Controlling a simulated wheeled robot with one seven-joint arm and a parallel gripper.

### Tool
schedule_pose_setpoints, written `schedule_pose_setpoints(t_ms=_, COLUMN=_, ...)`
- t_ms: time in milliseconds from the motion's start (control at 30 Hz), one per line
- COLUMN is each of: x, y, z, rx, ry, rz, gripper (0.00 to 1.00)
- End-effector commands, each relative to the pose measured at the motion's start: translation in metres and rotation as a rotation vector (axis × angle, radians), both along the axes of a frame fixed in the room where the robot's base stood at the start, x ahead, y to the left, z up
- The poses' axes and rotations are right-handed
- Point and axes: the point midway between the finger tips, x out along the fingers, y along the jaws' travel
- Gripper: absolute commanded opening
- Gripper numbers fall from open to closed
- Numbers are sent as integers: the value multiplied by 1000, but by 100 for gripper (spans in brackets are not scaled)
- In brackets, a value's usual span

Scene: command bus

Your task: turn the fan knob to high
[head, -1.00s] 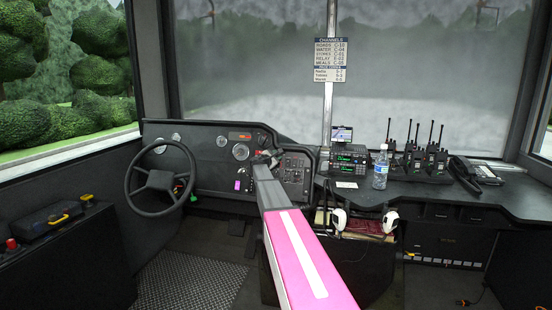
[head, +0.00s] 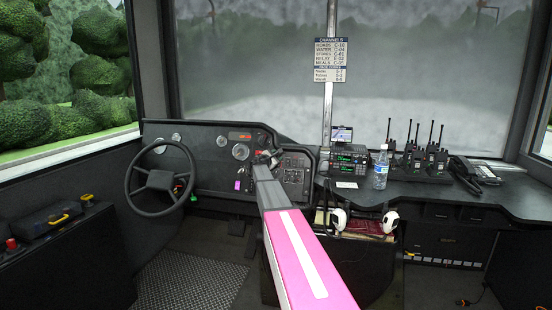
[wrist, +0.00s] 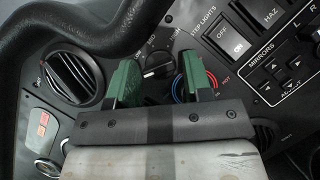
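The dark round fan knob (wrist: 157,63) is on the black dashboard panel in the wrist view, with small white labels around it that are partly too small to read. A light line shows on its face; I cannot tell clearly which setting it points to. My gripper (wrist: 159,73) has two green fingers spread apart, one left and one right of the fan knob. The gap between them looks empty; I cannot tell whether either finger touches the knob. In the head view my gripper (head: 267,157) is small at the dashboard, and my arm hides the fan knob.
A temperature dial (wrist: 188,88) with a red and blue arc is partly behind the right finger. The step lights switch (wrist: 228,36) and mirror buttons (wrist: 279,70) are to the right. An air vent (wrist: 72,77) is left. The steering wheel (wrist: 112,38) rim crosses the upper left.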

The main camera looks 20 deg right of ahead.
Motion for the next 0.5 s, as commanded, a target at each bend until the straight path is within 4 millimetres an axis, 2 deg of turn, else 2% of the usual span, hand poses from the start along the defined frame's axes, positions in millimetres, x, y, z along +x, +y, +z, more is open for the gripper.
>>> schedule_pose_setpoints(t_ms=300, x=-1, y=2, z=1, rx=-1, ry=0, rz=1, gripper=46)
schedule_pose_setpoints(t_ms=500, x=-13, y=15, z=1, rx=0, ry=0, rz=2, gripper=46)
